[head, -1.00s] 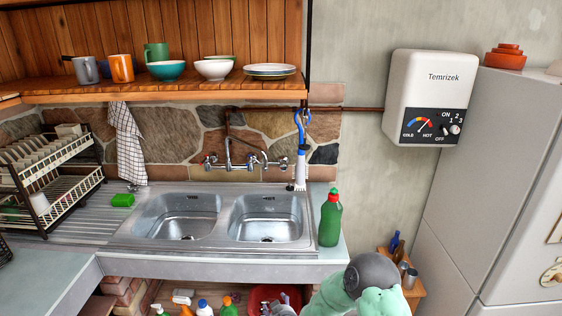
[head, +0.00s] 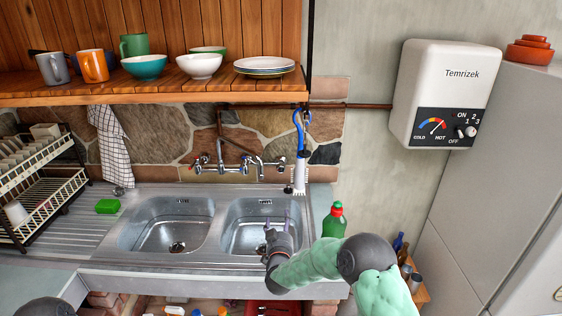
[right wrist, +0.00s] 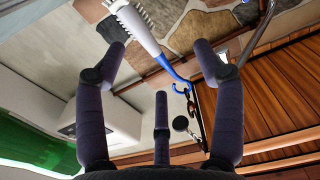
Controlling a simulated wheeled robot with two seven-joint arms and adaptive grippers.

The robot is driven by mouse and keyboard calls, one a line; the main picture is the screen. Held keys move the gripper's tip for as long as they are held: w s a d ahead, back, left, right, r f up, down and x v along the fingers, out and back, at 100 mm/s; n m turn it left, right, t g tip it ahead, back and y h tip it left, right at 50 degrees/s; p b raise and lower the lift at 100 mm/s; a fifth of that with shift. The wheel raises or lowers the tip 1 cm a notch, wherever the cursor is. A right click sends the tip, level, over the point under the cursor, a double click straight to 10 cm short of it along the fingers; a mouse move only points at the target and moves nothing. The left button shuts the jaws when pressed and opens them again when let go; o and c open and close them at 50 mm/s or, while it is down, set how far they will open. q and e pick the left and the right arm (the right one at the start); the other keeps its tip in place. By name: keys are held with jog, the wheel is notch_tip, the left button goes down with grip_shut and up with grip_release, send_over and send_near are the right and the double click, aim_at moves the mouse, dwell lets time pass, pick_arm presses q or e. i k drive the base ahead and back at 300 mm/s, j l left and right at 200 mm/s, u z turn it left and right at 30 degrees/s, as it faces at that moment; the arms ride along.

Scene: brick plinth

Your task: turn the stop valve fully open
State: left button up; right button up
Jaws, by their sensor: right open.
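I cannot make out for certain which part is the stop valve. A wall-mounted mixer tap (head: 240,164) with a curved spout and small handles at both ends is above the double sink. A copper pipe (head: 355,105) runs along the wall above it. My right gripper (head: 277,227) is open and empty over the front of the right basin, below and apart from the tap. Its spread fingers also show in the right wrist view (right wrist: 160,66), with nothing between them. In that view a dark round disc (right wrist: 181,123) shows beyond the fingers. My left gripper is out of view.
A blue-handled white brush (head: 299,160) hangs right of the tap. A green bottle (head: 334,221) stands beside the right basin, close to my right arm. A shelf (head: 170,90) with crockery overhangs the sink. A dish rack (head: 40,195) stands left; a water heater (head: 440,95) hangs right.

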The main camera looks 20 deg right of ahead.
aim_at(280, 167)
jog(key=i+l, duration=0.2)
jog(key=i, duration=0.2)
jog(key=i+l, duration=0.15)
jog(key=i, duration=0.3)
